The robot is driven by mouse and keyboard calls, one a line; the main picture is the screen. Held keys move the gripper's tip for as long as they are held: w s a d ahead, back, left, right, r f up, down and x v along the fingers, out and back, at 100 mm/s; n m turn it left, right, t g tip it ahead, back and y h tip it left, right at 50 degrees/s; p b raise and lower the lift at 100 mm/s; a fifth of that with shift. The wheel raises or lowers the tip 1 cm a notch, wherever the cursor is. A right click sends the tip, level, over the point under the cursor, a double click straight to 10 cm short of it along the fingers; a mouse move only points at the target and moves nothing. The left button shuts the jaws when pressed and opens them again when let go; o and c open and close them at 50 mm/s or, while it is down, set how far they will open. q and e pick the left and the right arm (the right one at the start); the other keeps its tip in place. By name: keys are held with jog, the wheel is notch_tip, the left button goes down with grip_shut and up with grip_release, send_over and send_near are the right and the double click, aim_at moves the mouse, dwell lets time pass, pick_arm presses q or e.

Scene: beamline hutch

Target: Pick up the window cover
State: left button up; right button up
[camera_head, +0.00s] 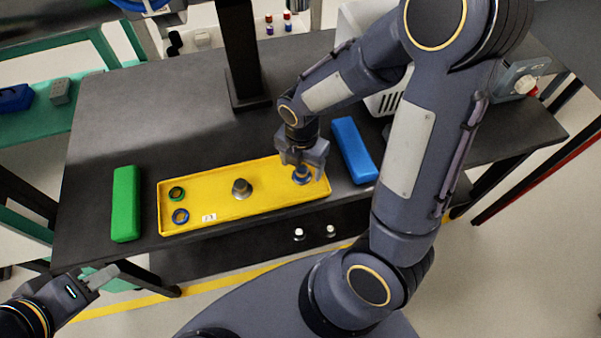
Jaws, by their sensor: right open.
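A yellow tray (215,186) lies on the dark table. At its right end stands a small blue-grey round piece (301,177), partly hidden by my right gripper (302,163); it may be the window cover, but I cannot tell for certain. My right gripper points down over this piece with open jaws; I cannot tell whether the fingers touch it. A grey knobbed piece (241,189) stands mid-tray. A green ring (176,194) and a blue ring (181,216) lie at the tray's left end. My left gripper (108,276) is off the table at lower left, its jaw opening unclear.
A green block (126,204) lies left of the tray and a blue block (354,150) right of it. A dark post (243,60) rises behind the tray. The table's left rear area is clear.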

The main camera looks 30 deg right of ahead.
notch_tip(320, 180, down, 2)
jog(key=shift+f, duration=0.1)
jog(key=c, duration=1.1)
